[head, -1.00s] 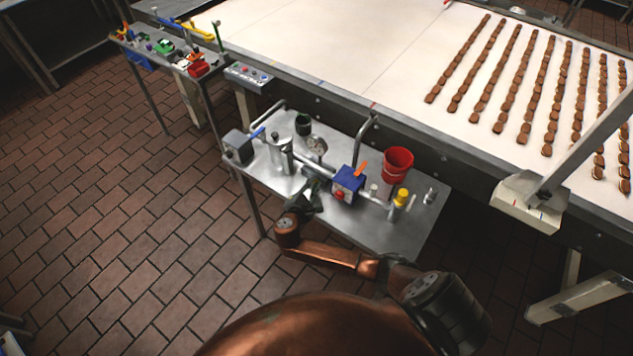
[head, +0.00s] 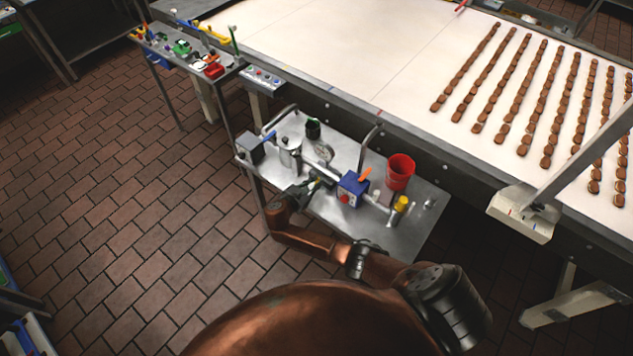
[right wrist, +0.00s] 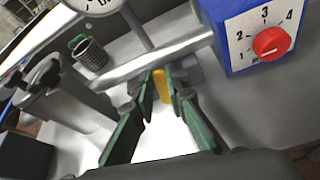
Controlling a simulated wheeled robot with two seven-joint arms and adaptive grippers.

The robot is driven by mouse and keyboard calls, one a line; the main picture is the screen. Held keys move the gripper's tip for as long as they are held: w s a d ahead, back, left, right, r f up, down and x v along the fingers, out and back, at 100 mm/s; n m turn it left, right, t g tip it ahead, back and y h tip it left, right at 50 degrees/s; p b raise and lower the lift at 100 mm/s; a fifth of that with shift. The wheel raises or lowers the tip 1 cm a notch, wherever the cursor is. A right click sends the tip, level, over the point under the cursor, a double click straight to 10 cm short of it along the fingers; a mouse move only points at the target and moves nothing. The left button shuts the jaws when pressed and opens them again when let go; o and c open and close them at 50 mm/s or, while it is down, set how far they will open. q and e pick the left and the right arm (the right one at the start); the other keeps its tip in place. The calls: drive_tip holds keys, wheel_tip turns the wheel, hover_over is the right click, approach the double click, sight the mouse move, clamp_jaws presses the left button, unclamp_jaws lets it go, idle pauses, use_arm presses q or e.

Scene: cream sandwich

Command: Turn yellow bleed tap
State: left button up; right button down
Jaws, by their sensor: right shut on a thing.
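The yellow bleed tap (right wrist: 159,86) shows in the right wrist view as a narrow upright yellow lever just below the metal pipe (right wrist: 150,63). My right gripper (right wrist: 162,84) has its green fingers on both sides of this lever and is shut on it. In the head view my right gripper (head: 318,184) is at the front of the pipe, left of the blue dial box (head: 353,188). The gripper largely hides the tap there. My left gripper is not in view.
The blue box with its red dial (right wrist: 270,42) is close right of the fingers. A gauge (head: 324,152), a dark spring cup (head: 312,129), a red bucket (head: 400,171) and a yellow-capped fitting (head: 402,204) are on the metal bench (head: 385,238). The conveyor is behind.

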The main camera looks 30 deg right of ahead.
idle(0.3)
drive_tip(key=c, duration=1.9)
unclamp_jaws()
drive_tip(key=shift+c, duration=0.2)
drive_tip(key=shift+a, duration=0.1)
drive_tip(key=v, duration=1.1)
drive_tip(key=shift+s+a+r, duration=0.25)
drive_tip(key=shift+a, duration=0.05)
